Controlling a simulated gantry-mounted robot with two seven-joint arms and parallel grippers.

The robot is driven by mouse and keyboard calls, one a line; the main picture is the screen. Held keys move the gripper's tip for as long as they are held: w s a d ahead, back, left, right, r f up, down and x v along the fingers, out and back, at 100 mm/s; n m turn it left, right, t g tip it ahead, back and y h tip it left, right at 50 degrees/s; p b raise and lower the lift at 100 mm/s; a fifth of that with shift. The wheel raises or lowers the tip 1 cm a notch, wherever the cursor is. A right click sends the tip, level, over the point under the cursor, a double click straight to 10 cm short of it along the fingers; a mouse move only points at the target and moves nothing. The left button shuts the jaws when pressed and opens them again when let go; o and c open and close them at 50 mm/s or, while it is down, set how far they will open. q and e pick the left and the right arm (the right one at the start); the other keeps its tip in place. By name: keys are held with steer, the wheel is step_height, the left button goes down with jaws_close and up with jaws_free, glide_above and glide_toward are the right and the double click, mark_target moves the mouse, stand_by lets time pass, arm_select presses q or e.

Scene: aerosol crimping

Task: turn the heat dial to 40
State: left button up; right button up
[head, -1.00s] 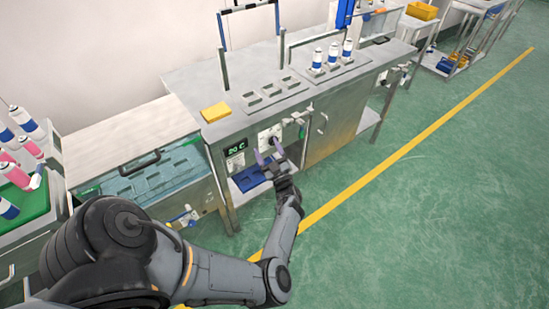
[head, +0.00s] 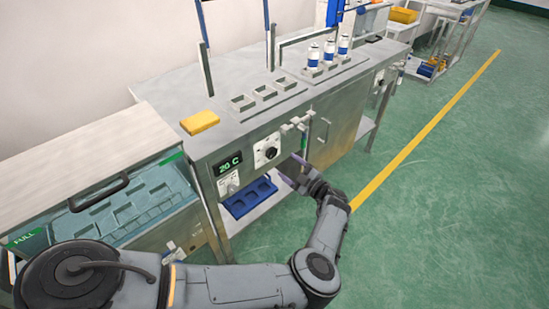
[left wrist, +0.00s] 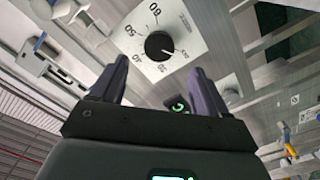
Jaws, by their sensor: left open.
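The heat dial (head: 270,153) is a black round knob on a white plate on the bench's front panel. In the left wrist view the dial (left wrist: 160,46) shows numbers around it, and its white mark points toward the 20. The green display (head: 229,163) left of it reads 20 C. My left gripper (head: 294,166) is open and empty, to the right of and below the dial in the head view. In the left wrist view its two fingers (left wrist: 158,66) stand apart, with the dial seen beyond and between their tips. My right gripper is not in view.
A smaller knob panel (head: 229,183) sits under the display. A blue tray (head: 249,198) lies on the shelf below. A valve fitting (head: 296,124) sticks out right of the dial. A yellow block (head: 199,122) and several white-blue cans (head: 329,52) stand on top. Open floor lies to the right.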

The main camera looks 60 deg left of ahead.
mark_target(273, 154)
arm_select(q)
steer(key=a, duration=0.3)
steer(key=s+a+b, duration=0.1)
steer(key=a, duration=0.2)
steer(key=shift+s+a, duration=0.3)
steer(key=shift+a, duration=0.6)
steer(key=shift+a+r, duration=0.1)
steer(key=shift+a, duration=0.1)
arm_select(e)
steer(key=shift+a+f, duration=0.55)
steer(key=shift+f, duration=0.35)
arm_select(q)
steer(key=c, duration=1)
steer(key=shift+c, duration=0.2)
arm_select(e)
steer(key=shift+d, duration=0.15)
